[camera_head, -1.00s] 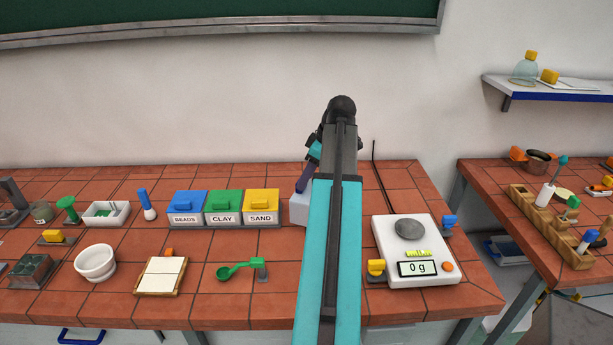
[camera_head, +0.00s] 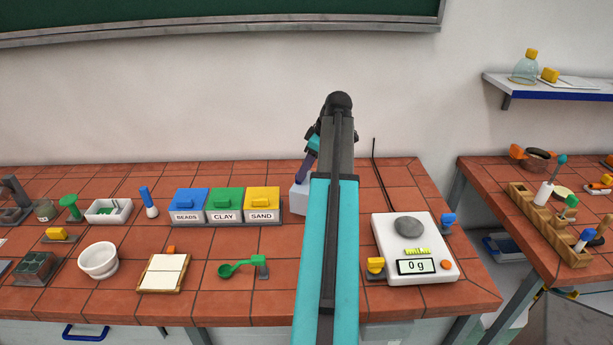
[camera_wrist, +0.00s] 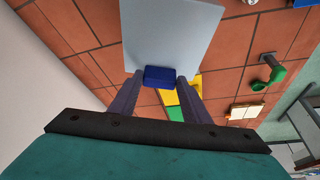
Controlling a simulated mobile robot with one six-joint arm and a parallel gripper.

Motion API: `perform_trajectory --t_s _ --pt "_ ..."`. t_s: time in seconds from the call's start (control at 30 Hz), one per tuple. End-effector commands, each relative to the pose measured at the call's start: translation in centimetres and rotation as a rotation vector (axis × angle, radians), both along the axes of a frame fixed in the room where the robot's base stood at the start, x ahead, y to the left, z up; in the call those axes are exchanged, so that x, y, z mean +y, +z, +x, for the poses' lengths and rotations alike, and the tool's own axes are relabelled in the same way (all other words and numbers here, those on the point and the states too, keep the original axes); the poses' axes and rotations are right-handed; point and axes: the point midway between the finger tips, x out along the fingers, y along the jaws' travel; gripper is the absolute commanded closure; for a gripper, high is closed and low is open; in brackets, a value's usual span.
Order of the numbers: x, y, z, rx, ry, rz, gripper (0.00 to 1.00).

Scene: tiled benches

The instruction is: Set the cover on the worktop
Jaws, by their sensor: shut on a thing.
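The cover (camera_wrist: 172,32) is a pale grey box-like piece with a blue handle (camera_wrist: 160,77), seen large in the wrist view. My gripper (camera_wrist: 160,80) has its two purple fingers on either side of the blue handle and is shut on it. In the head view the cover (camera_head: 299,199) shows as a pale block just left of my arm, partly hidden by it. I cannot tell whether its underside touches the worktop. The worktop (camera_head: 215,305) is a bench of red-brown tiles.
Blue, green and yellow lidded bins (camera_head: 227,205) stand left of the cover. A scale (camera_head: 436,271) reading 0 g is to the right. A green scoop (camera_head: 238,268), a framed white tile (camera_head: 163,273) and a white bowl (camera_head: 98,260) lie in front. Bare tiles lie between bins and scoop.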

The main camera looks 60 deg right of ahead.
Motion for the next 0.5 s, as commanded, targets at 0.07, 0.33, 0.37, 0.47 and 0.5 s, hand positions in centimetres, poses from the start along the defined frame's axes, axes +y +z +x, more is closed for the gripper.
perform_trajectory --t_s 0.07,0.33,0.37,0.47,0.5 --pt "0.1 -0.5 -0.1 0.0 -0.001 0.001 0.93" --pt "0.1 -2.7 -0.2 0.002 -0.001 0.002 0.93" --pt "0.1 -2.9 -0.2 0.001 -0.001 0.001 0.93" --pt "0.1 -3.3 -0.1 0.0 -0.001 -0.001 0.93" --pt "0.1 -3.4 -0.1 0.0 -0.001 -0.001 0.93"
